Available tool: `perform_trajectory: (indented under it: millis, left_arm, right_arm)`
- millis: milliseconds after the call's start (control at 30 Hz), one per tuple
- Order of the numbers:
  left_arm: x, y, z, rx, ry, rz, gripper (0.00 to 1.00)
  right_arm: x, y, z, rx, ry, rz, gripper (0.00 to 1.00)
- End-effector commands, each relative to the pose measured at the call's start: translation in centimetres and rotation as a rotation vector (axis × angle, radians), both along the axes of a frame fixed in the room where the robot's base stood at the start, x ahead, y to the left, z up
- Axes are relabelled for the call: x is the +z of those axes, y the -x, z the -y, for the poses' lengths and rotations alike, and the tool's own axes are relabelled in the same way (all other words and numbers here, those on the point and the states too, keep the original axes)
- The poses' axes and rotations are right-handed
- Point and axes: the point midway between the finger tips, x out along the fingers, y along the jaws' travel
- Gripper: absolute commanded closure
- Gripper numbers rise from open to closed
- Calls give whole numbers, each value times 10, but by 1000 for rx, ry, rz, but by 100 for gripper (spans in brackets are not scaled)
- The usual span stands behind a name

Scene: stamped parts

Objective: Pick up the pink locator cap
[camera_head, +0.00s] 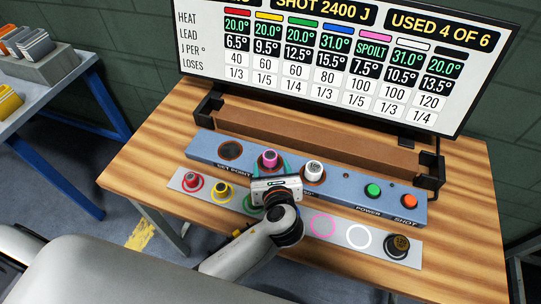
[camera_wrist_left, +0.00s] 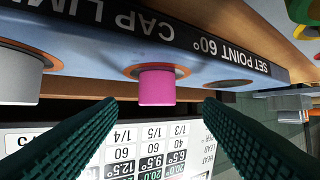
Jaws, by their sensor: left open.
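The pink locator cap (camera_head: 269,158) stands upright in an orange-ringed seat on the blue panel (camera_head: 345,190), beside the white cap (camera_head: 314,169). In the wrist view the pink cap (camera_wrist_left: 157,88) shows in the gap between my two fingers, near their tips and touching neither. My left gripper (camera_head: 271,170) is open and empty, just in front of the cap; its dark green ribbed fingers (camera_wrist_left: 159,108) are spread wide in the wrist view. How far the fingertips reach around the cap is hard to tell. My right gripper is not in view.
An empty seat (camera_head: 230,151) lies left of the pink cap. The front strip (camera_head: 340,231) bears red, yellow and black caps, a pink ring and a white ring. A brown bar (camera_head: 330,140) and a screen (camera_head: 340,60) stand behind. Green (camera_head: 373,190) and orange (camera_head: 409,201) buttons sit at right.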

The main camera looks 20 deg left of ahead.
Motion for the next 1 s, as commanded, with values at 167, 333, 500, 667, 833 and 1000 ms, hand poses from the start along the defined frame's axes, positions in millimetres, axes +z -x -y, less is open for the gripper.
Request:
perform_trajectory:
  millis: [167,333,500,667,833,1000]
  left_arm:
    - [-5,-11,-5,1,0,1,39]
    - [-14,-34,-11,2,0,1,39]
    - [-22,-49,-18,-1,2,0,39]
    - [-23,-50,-19,0,2,0,39]
    - [-23,-50,-19,0,2,0,53]
    - [-23,-50,-19,0,2,0,80]
  right_arm:
    - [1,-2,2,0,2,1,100]
    - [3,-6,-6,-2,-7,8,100]
    - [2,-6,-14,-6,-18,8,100]
    - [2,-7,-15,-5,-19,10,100]
    - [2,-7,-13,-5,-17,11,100]
    - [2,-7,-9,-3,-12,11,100]
